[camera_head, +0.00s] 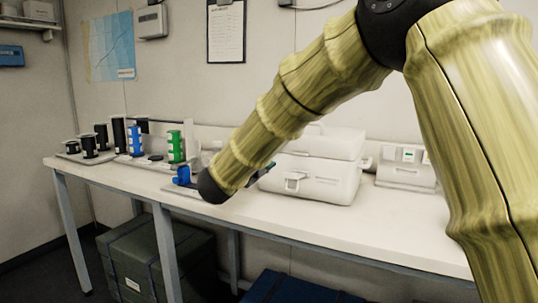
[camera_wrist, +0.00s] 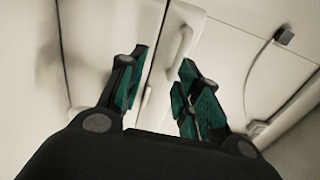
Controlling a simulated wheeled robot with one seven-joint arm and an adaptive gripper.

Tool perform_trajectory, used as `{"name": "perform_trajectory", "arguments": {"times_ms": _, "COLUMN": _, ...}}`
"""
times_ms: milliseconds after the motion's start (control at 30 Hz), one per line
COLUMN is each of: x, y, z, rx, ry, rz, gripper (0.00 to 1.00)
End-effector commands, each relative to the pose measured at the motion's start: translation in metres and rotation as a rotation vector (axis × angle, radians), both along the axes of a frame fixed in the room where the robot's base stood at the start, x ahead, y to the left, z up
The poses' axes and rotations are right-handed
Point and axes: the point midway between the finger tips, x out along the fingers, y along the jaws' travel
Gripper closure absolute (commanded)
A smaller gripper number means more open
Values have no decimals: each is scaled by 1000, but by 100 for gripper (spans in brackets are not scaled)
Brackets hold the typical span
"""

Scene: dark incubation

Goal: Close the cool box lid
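The white cool box (camera_head: 310,180) stands on the table behind my arm. Its lid (camera_head: 325,143) appears to lie down over the body, with a pale handle on top. A latch (camera_head: 294,182) shows on the front; I cannot tell whether it is fastened. My gripper is mostly hidden behind my forearm in the head view; one dark fingertip (camera_head: 264,170) shows just left of the box. In the wrist view my gripper (camera_wrist: 160,80) is open and empty, its teal-padded fingers apart. A white surface with a seam and a raised bar (camera_wrist: 180,45) shows beyond them.
Blue (camera_head: 135,141) and green (camera_head: 176,147) holders and several black cylinders stand on the left of the table. A small blue item (camera_head: 183,175) is near my forearm. A white device (camera_head: 406,168) is right of the box. The table's front right (camera_head: 390,225) is clear.

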Motion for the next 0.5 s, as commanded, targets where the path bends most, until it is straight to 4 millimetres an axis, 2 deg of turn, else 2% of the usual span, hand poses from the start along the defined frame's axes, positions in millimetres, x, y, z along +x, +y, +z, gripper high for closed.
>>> {"name": "perform_trajectory", "arguments": {"times_ms": 200, "x": -36, "y": 24, "z": 2, "rx": -3, "ry": -5, "rz": 4, "gripper": 66}}
{"name": "perform_trajectory", "arguments": {"times_ms": 500, "x": -69, "y": 44, "z": 3, "rx": -2, "ry": -7, "rz": 3, "gripper": 66}}
